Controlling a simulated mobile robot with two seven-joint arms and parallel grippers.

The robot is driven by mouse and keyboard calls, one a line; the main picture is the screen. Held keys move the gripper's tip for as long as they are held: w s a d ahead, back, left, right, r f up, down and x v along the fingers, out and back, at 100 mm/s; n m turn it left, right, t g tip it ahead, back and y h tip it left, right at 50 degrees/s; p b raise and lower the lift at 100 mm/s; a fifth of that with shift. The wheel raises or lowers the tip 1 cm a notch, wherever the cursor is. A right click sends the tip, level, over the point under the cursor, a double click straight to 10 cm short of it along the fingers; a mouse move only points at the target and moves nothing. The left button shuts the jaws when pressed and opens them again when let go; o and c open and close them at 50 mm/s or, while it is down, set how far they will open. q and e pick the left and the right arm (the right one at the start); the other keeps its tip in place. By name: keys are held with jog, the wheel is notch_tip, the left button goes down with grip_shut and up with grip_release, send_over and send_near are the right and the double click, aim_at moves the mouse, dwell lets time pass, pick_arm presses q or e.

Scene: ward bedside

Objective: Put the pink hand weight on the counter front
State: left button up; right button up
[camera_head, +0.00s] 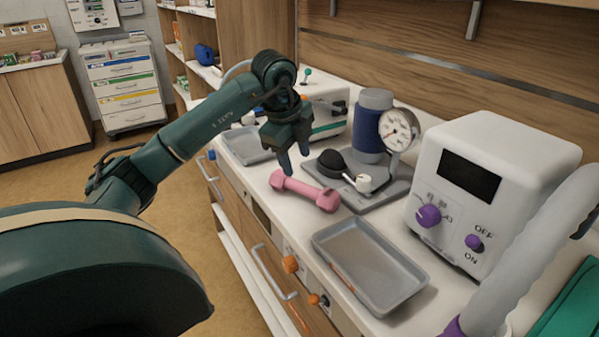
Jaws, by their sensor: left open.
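The pink hand weight (303,190) lies on its side on the white counter (277,213), near the front edge. It sits between the grey tray and the blood-pressure gauge set. My left gripper (295,164) is open and points down just above the weight's far-left half. I cannot tell whether its fingertips touch the weight. My right gripper is not in view.
A grey tray (375,297) lies right of the weight, and another tray (246,148) lies behind my gripper. A gauge (398,131) and blue cylinder (369,128) stand on a grey base. A white machine (485,190) stands at the right.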

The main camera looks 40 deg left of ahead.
pick_arm(q)
jog(key=v, duration=0.2)
jog(key=shift+s+r, duration=0.1)
jog(key=shift+r, duration=0.3)
dwell(0.3)
